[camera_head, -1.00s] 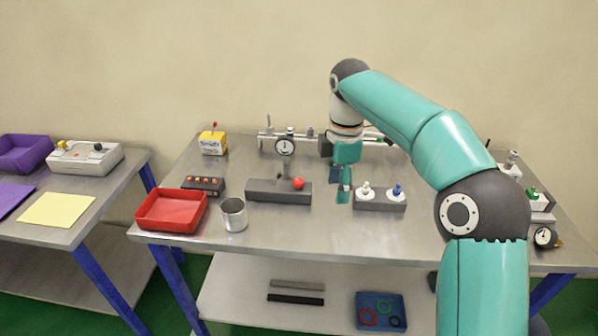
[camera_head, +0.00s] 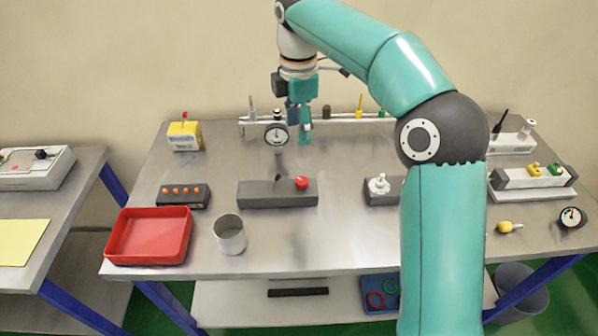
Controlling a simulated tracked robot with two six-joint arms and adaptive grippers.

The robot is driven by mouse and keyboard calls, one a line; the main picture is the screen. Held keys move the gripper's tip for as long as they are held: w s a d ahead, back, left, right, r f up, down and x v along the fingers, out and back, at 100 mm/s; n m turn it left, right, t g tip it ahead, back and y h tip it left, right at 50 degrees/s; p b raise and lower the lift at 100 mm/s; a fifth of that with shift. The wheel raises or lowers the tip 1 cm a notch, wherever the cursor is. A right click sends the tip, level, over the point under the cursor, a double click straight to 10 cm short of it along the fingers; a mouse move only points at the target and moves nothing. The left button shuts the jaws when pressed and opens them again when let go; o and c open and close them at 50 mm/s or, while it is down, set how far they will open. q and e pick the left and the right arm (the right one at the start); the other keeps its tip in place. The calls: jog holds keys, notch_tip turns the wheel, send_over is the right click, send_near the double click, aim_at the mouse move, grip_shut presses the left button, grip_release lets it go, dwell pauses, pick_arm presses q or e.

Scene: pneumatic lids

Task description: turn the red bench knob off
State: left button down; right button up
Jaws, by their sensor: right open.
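The red knob (camera_head: 302,183) sits on the right part of a dark grey block (camera_head: 262,199) on the steel bench, beside a small dark lever or peg. My right gripper (camera_head: 299,128) is open and empty, pointing down. It shows above the knob in the picture, near the round gauge (camera_head: 276,136), and is apart from the knob. My left gripper is not in view.
A red tray (camera_head: 148,262), a metal cup (camera_head: 230,235) and a block with orange buttons (camera_head: 183,196) stand left and in front. A block with a white fitting (camera_head: 378,186) is to the right, partly hidden by my arm. A rail (camera_head: 340,121) runs behind.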

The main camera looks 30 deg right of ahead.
aim_at(302, 180)
jog(key=f, duration=1.5)
jog(key=shift+s+d+f+b, duration=0.15)
jog(key=shift+d+f+b, duration=0.1)
jog(key=shift+d+b, duration=0.15)
grip_shut()
